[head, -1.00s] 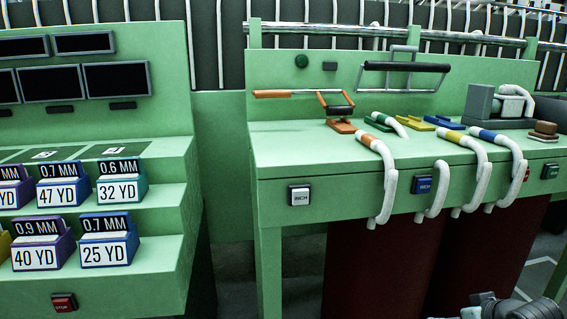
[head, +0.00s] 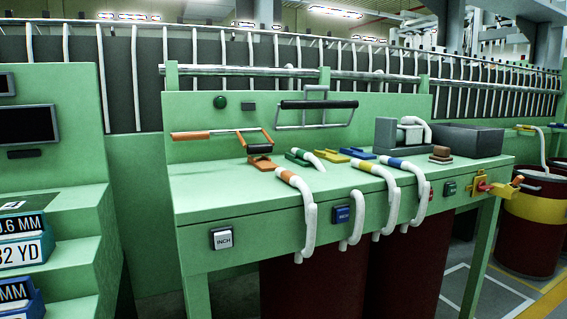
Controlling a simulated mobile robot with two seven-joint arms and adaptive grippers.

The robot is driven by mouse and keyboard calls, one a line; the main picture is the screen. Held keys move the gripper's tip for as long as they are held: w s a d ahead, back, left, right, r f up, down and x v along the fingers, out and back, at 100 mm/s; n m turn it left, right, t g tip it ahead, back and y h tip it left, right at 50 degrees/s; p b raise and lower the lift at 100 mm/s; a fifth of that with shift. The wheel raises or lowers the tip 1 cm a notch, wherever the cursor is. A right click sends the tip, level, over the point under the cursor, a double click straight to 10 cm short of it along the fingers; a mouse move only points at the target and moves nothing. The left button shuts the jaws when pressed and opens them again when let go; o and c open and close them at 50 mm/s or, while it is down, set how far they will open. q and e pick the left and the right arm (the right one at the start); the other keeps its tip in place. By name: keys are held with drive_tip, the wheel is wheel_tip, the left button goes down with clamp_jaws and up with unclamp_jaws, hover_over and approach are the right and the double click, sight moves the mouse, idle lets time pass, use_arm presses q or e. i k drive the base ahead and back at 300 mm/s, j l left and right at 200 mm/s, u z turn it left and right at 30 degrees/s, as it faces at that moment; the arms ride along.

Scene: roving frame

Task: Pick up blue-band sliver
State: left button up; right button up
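The blue-band sliver (head: 418,178) is a thick white strand with a blue band near its upper end. It lies on the right part of the green table (head: 225,190) and droops over its front edge. The yellow-band sliver (head: 388,186) hangs just left of it, its lower end close to the blue-band one. An orange-band sliver (head: 308,205) hangs further left. A short white strand without a visible band (head: 352,225) hangs between the orange and yellow ones. Neither of my grippers shows in the head view.
A green-band piece (head: 310,158), a grey block (head: 387,135), a dark tray (head: 468,140) and a brown stack (head: 440,154) sit on the table. A stepped stand (head: 75,250) is at left. Dark red drums (head: 530,235) stand at right. Marked floor shows at lower right.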

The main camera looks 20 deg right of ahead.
sight(399, 164)
drive_tip(key=z, duration=1.3)
